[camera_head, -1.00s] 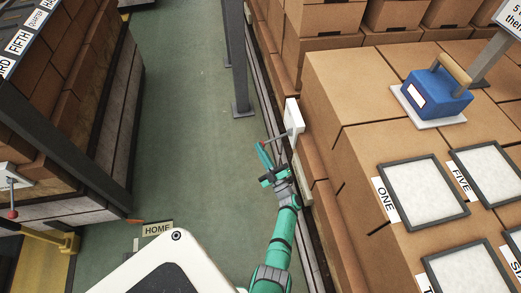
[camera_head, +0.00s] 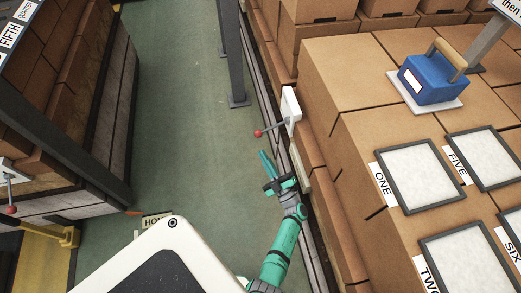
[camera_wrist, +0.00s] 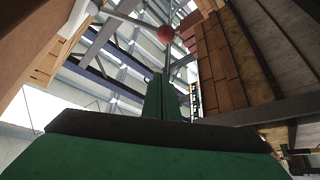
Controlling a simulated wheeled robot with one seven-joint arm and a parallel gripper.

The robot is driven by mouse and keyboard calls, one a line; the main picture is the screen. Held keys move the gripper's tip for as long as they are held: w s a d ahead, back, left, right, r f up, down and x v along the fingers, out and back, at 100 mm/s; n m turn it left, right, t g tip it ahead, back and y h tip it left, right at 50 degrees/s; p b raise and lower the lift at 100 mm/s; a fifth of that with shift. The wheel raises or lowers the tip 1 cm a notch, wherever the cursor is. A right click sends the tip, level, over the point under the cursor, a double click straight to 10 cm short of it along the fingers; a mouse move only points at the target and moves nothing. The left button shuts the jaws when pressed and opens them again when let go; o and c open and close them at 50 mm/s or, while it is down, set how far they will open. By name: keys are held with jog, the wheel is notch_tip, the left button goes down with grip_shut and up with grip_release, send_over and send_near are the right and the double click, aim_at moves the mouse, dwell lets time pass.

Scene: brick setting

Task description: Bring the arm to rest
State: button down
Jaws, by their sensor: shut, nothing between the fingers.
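My arm reaches forward from the bottom of the head view, along the left side of the cardboard-box stack. My gripper (camera_head: 268,164) is green with dark parts. Its two fingers lie close together, shut and empty, pointing up and slightly left in the picture. The tips are just below a red-knobbed lever (camera_head: 258,133) on a white wall plate (camera_head: 291,110), with a gap between them. In the wrist view the shut fingers (camera_wrist: 162,97) point upward, and the red knob (camera_wrist: 166,34) shows beyond them.
Boxes (camera_head: 335,75) fill the right side, with framed white pads (camera_head: 418,177) and a blue block (camera_head: 432,78) on top. A grey post (camera_head: 233,60) stands ahead. Another red-knobbed lever (camera_head: 10,210) is at the left. Green floor (camera_head: 180,110) is open between the stacks.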

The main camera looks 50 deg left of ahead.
jog(key=shift+s+d+f, duration=0.1)
jog(key=shift+s+d, duration=0.05)
jog(key=shift+s, duration=0.05)
jog(key=shift+w+d, duration=0.1)
jog(key=shift+d, duration=0.05)
dwell(0.4)
